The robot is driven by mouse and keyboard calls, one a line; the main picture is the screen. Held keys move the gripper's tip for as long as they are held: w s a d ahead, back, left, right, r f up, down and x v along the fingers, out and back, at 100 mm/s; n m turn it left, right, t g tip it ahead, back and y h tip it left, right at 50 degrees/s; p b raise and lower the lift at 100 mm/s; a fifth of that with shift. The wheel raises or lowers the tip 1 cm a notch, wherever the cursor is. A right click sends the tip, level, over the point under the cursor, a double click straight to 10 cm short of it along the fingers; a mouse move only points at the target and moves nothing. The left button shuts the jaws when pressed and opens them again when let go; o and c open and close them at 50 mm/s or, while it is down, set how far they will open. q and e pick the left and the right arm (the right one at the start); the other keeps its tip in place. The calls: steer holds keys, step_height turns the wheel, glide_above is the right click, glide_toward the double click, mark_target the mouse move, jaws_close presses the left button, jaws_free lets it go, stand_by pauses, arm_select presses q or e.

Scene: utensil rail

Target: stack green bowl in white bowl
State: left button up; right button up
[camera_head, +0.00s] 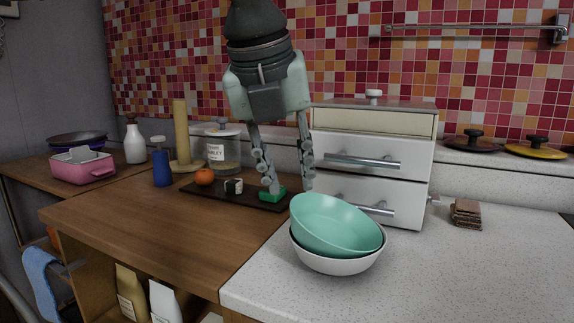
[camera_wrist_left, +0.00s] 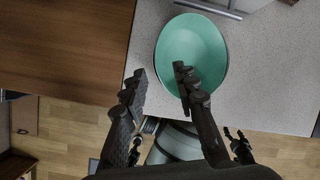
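The green bowl (camera_head: 335,222) sits inside the white bowl (camera_head: 338,265) on the speckled counter. It is tilted, its left side higher, and hides most of the white bowl. My left gripper (camera_head: 289,188) points down at the green bowl's upper left rim, its fingers apart with nothing between them. In the left wrist view, one finger of the gripper (camera_wrist_left: 160,80) overlaps the green bowl (camera_wrist_left: 192,50) and the other is outside its rim. I cannot tell whether a fingertip touches the rim.
A dark tray (camera_head: 222,195) with small food items lies behind the gripper. A white drawer unit (camera_head: 370,155) stands behind the bowls. Brown coasters (camera_head: 466,213) lie to the right. The counter right of the bowls is clear, as is the wooden top (camera_head: 160,225) in front of the tray.

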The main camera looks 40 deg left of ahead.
mark_target(295, 203)
arm_select(q)
steer(key=x, duration=0.6)
steer(key=shift+w+f, duration=0.2)
steer(key=shift+f, duration=0.15)
jaws_close()
